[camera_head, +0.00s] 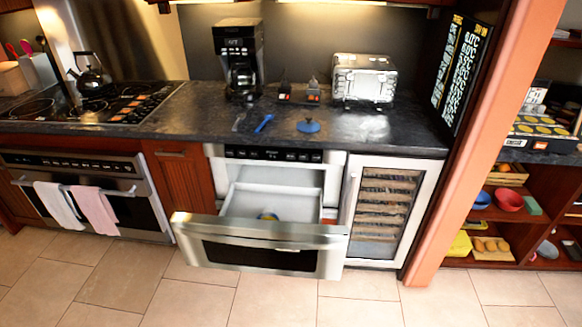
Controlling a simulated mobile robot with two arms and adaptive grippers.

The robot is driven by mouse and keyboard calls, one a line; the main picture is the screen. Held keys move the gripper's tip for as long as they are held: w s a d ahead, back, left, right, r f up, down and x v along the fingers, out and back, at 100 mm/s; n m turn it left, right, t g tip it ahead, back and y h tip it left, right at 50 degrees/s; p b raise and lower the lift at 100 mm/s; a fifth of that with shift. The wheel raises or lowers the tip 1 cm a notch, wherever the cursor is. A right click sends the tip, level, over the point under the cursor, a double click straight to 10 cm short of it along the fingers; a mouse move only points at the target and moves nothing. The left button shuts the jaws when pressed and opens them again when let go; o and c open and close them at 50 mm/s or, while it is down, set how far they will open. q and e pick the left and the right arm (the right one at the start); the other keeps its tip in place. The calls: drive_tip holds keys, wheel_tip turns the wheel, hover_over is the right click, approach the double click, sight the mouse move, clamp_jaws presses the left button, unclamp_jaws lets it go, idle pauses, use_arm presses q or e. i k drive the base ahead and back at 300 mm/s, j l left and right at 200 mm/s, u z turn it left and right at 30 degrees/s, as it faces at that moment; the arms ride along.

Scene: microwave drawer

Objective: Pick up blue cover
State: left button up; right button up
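A round blue cover (308,126) with a small knob on top lies on the dark countertop (200,118), near the front edge, above the right part of the open microwave drawer (262,242). The drawer is pulled out and its white inside shows. A small round item with blue and yellow on it (268,216) sits in the drawer, partly hidden by the drawer front. Neither of my grippers is in view.
A blue utensil (264,123) lies left of the cover. A coffee maker (241,58), small appliances (300,92) and a silver toaster oven (363,79) stand behind. The open drawer juts out below the counter. An orange-brown post (487,140) stands at right.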

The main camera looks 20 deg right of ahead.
sight(308, 125)
drive_tip(key=i+l+z, duration=0.2)
drive_tip(key=i+z, duration=0.15)
drive_tip(key=i, duration=0.15)
drive_tip(key=u, duration=0.2)
drive_tip(key=i+l+u, duration=0.15)
drive_tip(key=l+u, duration=0.2)
drive_tip(key=u, duration=0.15)
drive_tip(key=l+u, duration=0.45)
drive_tip(key=i+l+u, duration=0.1)
drive_tip(key=l+u, duration=0.2)
drive_tip(key=u, duration=0.2)
